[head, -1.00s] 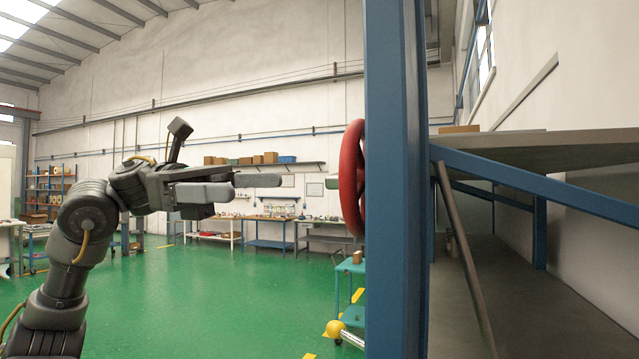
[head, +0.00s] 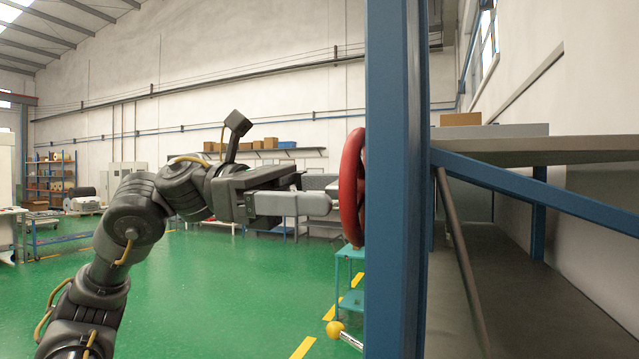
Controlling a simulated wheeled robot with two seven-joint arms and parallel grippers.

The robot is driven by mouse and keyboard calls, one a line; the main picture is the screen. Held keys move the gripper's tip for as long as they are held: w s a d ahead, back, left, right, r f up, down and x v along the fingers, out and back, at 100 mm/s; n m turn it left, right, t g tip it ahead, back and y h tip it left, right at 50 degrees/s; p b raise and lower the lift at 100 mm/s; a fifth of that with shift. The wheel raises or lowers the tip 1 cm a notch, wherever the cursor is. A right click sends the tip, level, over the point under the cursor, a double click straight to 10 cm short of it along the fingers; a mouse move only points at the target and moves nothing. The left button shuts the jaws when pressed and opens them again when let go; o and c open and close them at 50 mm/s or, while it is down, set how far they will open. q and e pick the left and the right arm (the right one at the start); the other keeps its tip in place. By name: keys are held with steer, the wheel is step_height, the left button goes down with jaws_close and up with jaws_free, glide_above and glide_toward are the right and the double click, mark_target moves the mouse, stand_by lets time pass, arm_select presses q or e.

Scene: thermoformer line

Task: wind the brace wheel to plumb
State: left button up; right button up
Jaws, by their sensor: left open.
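The red brace wheel (head: 351,185) shows nearly edge-on at the left side of a blue upright post (head: 393,230), which hides its right part. My left gripper (head: 328,193) reaches in from the left with its fingers pointing at the wheel. It is open and empty, and its fingertips are just left of the rim at about mid-height. I cannot tell whether a fingertip touches the rim. My right gripper is not in view.
A blue brace (head: 535,186) slopes down right from the post under a grey deck (head: 540,146). A yellow ball knob (head: 335,329) on a rod sits low left of the post. A teal cart (head: 349,275) stands behind. The green floor at left is open.

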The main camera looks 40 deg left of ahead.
arm_select(q)
steer(key=c, duration=1)
steer(key=shift+n, duration=0.4)
steer(key=n, duration=0.6)
steer(key=n+p, duration=0.1)
steer(key=n, duration=0.5)
steer(key=n+p, duration=0.1)
steer(key=n, duration=0.5)
steer(key=shift+s+d+r+n, duration=0.15)
steer(key=shift+s+r+n, duration=0.15)
steer(key=shift+s, duration=0.05)
